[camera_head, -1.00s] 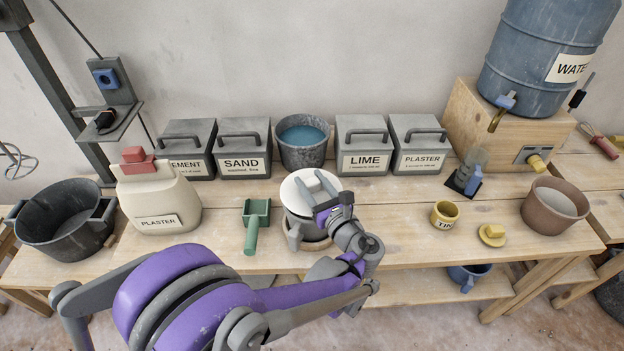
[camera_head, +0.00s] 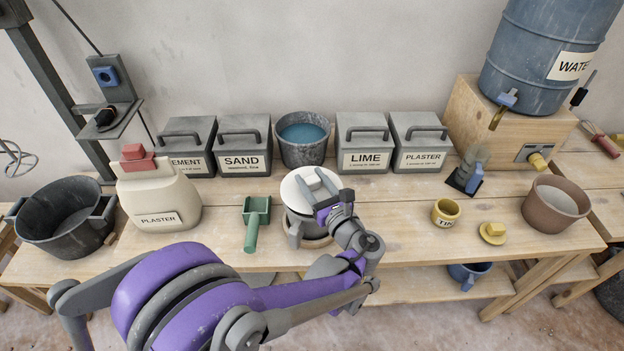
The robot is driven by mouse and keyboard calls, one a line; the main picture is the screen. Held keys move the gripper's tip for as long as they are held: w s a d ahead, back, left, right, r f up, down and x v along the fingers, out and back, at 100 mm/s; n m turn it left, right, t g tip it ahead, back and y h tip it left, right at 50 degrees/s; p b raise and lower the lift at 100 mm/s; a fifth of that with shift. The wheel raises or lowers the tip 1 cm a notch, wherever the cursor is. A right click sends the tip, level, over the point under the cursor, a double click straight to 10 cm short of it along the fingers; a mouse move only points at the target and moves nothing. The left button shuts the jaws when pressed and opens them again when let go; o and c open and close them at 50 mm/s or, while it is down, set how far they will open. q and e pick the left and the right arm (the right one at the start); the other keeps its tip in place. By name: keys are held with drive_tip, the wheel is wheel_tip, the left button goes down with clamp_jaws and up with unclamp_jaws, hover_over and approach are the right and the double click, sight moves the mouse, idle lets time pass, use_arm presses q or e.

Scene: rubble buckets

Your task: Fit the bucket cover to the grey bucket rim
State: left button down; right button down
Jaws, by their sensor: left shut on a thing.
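The white round bucket cover (camera_head: 297,192) lies over the top of the grey bucket (camera_head: 293,229) near the front middle of the bench. From this angle I cannot tell whether the cover is seated on the rim all round. My left gripper (camera_head: 320,192) reaches in from the front and is shut on the cover's grey handle. The gripper and wrist hide the right side of the cover and much of the bucket. The bucket stands on a round wooden base (camera_head: 318,242). My right gripper is not in view.
A green scoop (camera_head: 256,214) lies close left of the bucket. A cream plaster container (camera_head: 160,200) and a black bucket (camera_head: 62,222) stand further left. A yellow tin (camera_head: 445,213), yellow lid (camera_head: 492,233) and brown bucket (camera_head: 555,204) stand right. A blue-water bucket (camera_head: 303,154) is behind.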

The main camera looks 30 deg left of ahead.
use_arm(q)
drive_tip(key=shift+f, duration=0.15)
drive_tip(key=shift+f+b, duration=0.95)
drive_tip(key=shift+f, duration=0.05)
drive_tip(key=c, duration=0.7)
unclamp_jaws()
drive_tip(key=shift+f, duration=0.15)
drive_tip(key=shift+c, duration=0.2)
drive_tip(key=o, duration=0.5)
drive_tip(key=shift+o, duration=0.2)
drive_tip(key=shift+d, duration=0.1)
drive_tip(key=v, duration=1)
drive_tip(key=shift+s+d, duration=0.25)
